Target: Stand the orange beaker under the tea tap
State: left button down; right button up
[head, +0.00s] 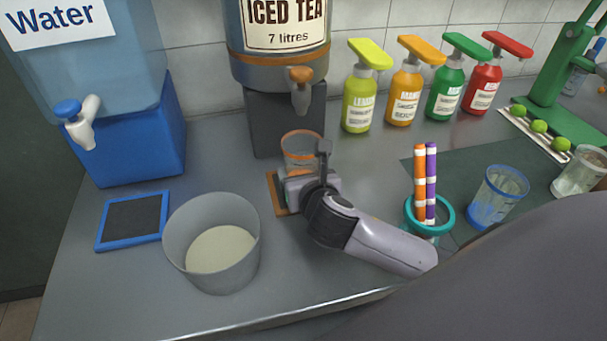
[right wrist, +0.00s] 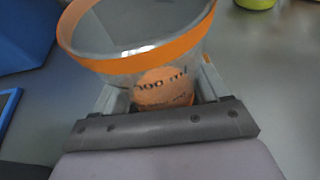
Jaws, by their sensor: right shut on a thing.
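The orange beaker (head: 302,142), clear with an orange rim, is upright below the tea tap (head: 301,92) of the iced tea dispenser (head: 278,40). My right gripper (head: 308,168) is shut on it from the front. In the right wrist view the beaker (right wrist: 140,50) sits between the fingers of my right gripper (right wrist: 160,88). An orange-edged mat (head: 278,200) lies under the gripper. The gripper hides the beaker's base, so I cannot tell whether it touches the mat. My left gripper is not in view.
A water dispenser (head: 120,110), a blue-edged mat (head: 132,220) and a grey pot (head: 212,260) are at left. Syrup bottles (head: 405,90) line the wall. A teal-rimmed holder with straws (head: 428,215), a blue beaker (head: 497,195) and a green press (head: 560,75) are at right.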

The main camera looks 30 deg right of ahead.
jog(key=shift+f, duration=0.15)
jog(key=o, duration=1.1)
jog(key=shift+o, duration=0.2)
jog(key=shift+r, duration=0.2)
jog(key=p+v, duration=0.1)
jog(key=v, duration=1.1)
jog(key=shift+a, duration=0.1)
